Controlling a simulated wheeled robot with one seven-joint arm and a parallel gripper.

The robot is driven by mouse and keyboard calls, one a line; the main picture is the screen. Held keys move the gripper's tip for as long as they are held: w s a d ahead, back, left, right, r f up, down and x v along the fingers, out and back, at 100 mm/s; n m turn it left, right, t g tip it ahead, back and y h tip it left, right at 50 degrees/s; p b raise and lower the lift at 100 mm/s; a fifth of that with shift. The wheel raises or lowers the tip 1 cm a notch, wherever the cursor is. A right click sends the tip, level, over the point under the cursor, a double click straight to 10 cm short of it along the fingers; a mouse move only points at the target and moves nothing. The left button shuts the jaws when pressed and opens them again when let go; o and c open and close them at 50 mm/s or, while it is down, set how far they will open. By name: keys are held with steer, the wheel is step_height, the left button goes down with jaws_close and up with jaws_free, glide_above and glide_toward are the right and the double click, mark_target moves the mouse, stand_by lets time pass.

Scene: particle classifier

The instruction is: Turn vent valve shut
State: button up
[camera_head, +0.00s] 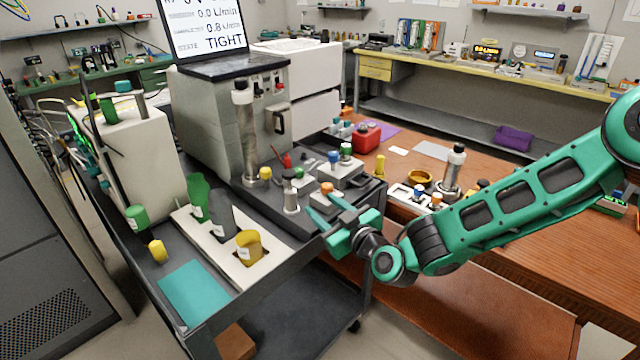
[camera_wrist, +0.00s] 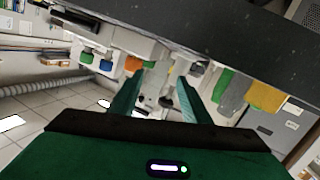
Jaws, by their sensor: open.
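I cannot read which one is the vent valve. My gripper (camera_head: 312,208) is open and empty at the cart's front right edge, its fingertips just in front of the orange-knobbed valve and apart from it, as far as I can tell. In the wrist view, my gripper (camera_wrist: 160,78) has its fingers spread, with the orange knob (camera_wrist: 133,63) beyond the left finger and a blue knob (camera_wrist: 106,65) farther left.
The grey classifier (camera_head: 215,110) carries a screen (camera_head: 208,30) reading 0.0 and 0.8 L/min and TIGHT. A metal post (camera_head: 291,192) stands left of the orange knob. A brown bench (camera_head: 500,215) lies to the right.

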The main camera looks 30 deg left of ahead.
mark_target(331, 190)
steer(key=w+d+f+g+h, duration=0.25)
steer(key=w+d, duration=0.25)
steer(key=d, duration=0.3)
steer(key=a+y, duration=0.1)
steer(key=y, duration=0.1)
steer(key=a+r+y, duration=0.1)
steer(key=a, duration=0.1)
steer(key=w+a+r+y, duration=0.1)
steer(key=y, duration=0.1)
steer(key=shift+a+r+g+y, duration=0.25)
steer(key=shift+y, duration=0.1)
steer(key=x, duration=1)
steer(key=shift+w+a, duration=0.1)
steer(key=shift+a, duration=0.3)
